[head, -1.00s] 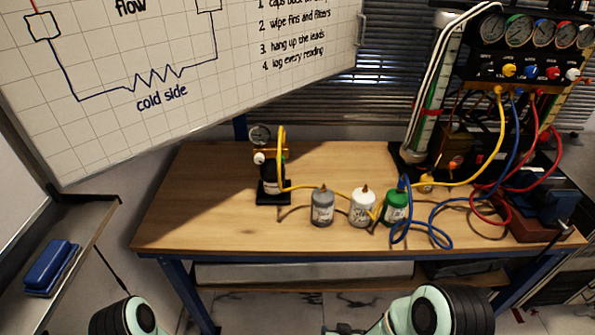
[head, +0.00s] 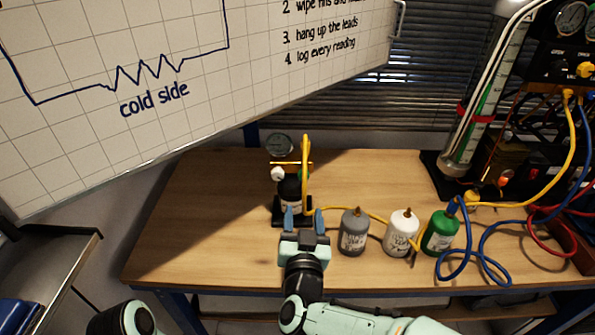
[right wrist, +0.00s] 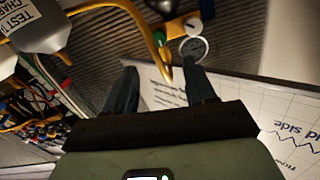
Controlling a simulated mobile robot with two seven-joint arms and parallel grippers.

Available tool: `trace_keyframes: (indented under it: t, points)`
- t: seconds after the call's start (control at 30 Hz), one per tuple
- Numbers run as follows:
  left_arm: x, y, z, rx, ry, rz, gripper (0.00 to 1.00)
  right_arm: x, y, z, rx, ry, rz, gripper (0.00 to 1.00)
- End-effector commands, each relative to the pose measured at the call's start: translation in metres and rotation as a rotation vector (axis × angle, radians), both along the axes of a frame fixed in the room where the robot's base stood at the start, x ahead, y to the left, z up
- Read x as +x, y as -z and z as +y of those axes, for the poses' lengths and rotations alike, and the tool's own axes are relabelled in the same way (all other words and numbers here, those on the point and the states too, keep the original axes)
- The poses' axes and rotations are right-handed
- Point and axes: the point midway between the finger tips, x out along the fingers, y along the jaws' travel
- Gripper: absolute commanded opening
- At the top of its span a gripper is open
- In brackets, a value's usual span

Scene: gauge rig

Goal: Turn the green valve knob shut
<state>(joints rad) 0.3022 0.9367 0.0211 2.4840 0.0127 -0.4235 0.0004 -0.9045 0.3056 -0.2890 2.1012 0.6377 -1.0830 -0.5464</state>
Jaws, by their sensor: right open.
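The small gauge stand (head: 292,190) on the workbench carries a round gauge (head: 279,145), a white knob (head: 278,174) and a yellow hose (head: 305,165). My right gripper (head: 304,217) is open and empty in front of the stand's base, its blue-grey fingers pointing toward it. In the right wrist view its fingers (right wrist: 162,88) are spread, with the yellow hose (right wrist: 150,40) beyond them. The white knob (right wrist: 193,25) and gauge (right wrist: 193,48) show further off. My left gripper is out of view.
A grey bottle (head: 353,233), white bottle (head: 401,234) and green bottle (head: 441,233) stand right of my gripper. Blue hose (head: 483,262) loops lie beside them. The larger gauge rig (head: 545,130) is at right, partly cut off. The bench's left part (head: 200,220) is clear.

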Motion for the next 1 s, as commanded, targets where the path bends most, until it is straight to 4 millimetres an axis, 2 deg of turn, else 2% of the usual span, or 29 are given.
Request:
trace_keyframes:
  t: [0.17, 0.4, 0.6, 0.8, 1.0]
  points:
    - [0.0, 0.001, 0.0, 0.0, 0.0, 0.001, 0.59, 0.022, 0.001, 0.0, -0.001, 0.002, -0.002, 0.55]
    - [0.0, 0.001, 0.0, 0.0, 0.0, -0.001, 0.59, 0.073, 0.002, 0.001, -0.003, 0.002, -0.001, 0.55]
    - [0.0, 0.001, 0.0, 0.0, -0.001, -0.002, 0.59, 0.109, 0.001, 0.001, -0.002, 0.0, 0.0, 0.55]
    - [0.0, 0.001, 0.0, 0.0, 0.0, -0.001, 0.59, 0.127, 0.001, 0.002, -0.001, 0.0, 0.001, 0.55]
    - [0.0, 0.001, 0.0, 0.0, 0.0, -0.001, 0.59, 0.132, 0.001, 0.002, 0.0, -0.001, 0.001, 0.55]
